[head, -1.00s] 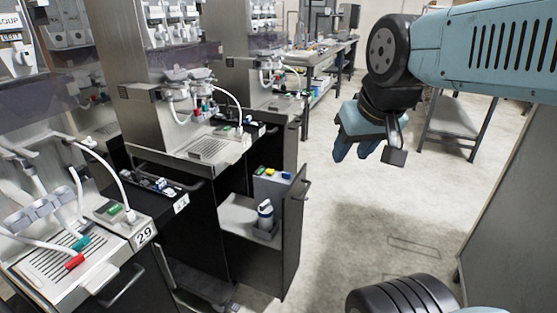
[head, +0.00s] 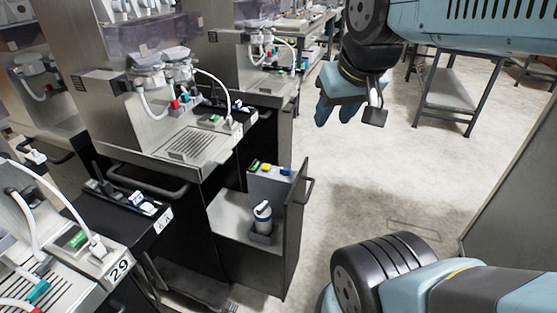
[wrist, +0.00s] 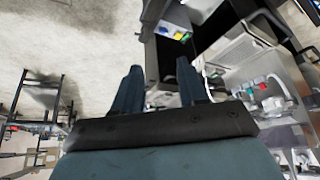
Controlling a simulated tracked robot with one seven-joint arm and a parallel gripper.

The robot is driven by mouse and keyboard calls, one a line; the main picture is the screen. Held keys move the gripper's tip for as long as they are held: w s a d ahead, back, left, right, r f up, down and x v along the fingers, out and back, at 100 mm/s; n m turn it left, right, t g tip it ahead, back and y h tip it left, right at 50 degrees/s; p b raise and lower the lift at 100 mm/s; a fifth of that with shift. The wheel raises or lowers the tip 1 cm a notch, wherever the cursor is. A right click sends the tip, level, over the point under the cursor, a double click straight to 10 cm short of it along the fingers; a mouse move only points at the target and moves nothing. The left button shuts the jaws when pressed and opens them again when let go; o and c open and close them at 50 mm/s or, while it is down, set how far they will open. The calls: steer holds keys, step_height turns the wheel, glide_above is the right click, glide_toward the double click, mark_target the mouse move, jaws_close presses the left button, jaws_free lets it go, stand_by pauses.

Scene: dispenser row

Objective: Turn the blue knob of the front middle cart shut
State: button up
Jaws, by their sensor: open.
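The middle cart (head: 150,165) stands at centre left in the head view, with a drip tray under its dispensing head. A red knob (head: 174,104) and a green knob (head: 184,99) show below that head. A small dark bluish spot (head: 197,97) beside them may be the blue knob, but it is too small to be sure or to tell its turn. My gripper (head: 335,118) is empty, high over the aisle, right of the cart and well apart from it. In the wrist view its two fingers (wrist: 156,75) stand apart. There the red knob (wrist: 260,79) shows right of the fingers.
An open drawer (head: 292,235) with a white bottle (head: 262,217) and coloured blocks juts from the middle cart into the aisle. Cart 29 (head: 110,270) is at lower left. A grey shelf table (head: 445,95) stands behind my gripper. The aisle floor (head: 370,190) is clear.

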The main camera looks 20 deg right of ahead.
steer(key=w+f+n+g, duration=0.2)
steer(key=w+n, duration=0.1)
steer(key=w, duration=0.6)
steer(key=n+g, duration=0.4)
steer(key=n, duration=0.4)
glide_above(286, 169)
step_height(286, 169, down, 20)
steer(key=r, duration=0.1)
step_height(286, 169, down, 14)
steer(key=shift+a+r, duration=0.15)
steer(key=shift+r, duration=0.05)
steer(key=shift+c, duration=0.4)
jaws_close()
